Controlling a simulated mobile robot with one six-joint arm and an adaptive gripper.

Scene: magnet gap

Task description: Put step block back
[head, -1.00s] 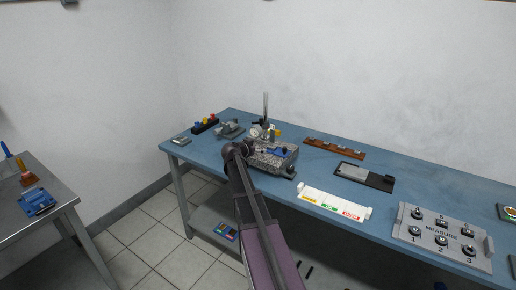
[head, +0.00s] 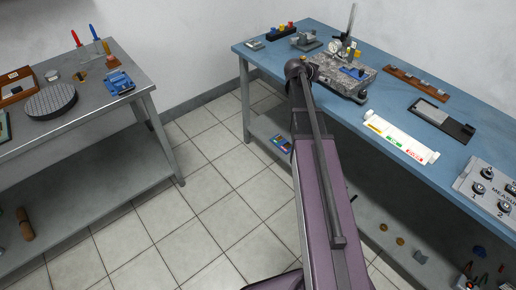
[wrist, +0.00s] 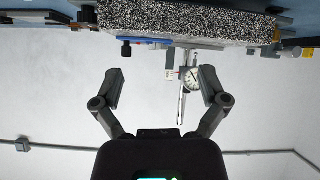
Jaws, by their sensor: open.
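My gripper (wrist: 161,78) is open in the wrist view, with nothing held between its fingers. The wrist picture is upside down, with the speckled granite plate (wrist: 185,22) at the top. My arm hides part of the plate's left end. I cannot tell for sure which item is the step block.
The blue bench (head: 395,88) also holds a black tray with a grey block (head: 433,113), a white sorting tray (head: 400,139), a brown rack (head: 415,82) and a grey MEASURE stand (head: 490,185). A steel table (head: 90,98) stands left. Tiled floor between them is clear.

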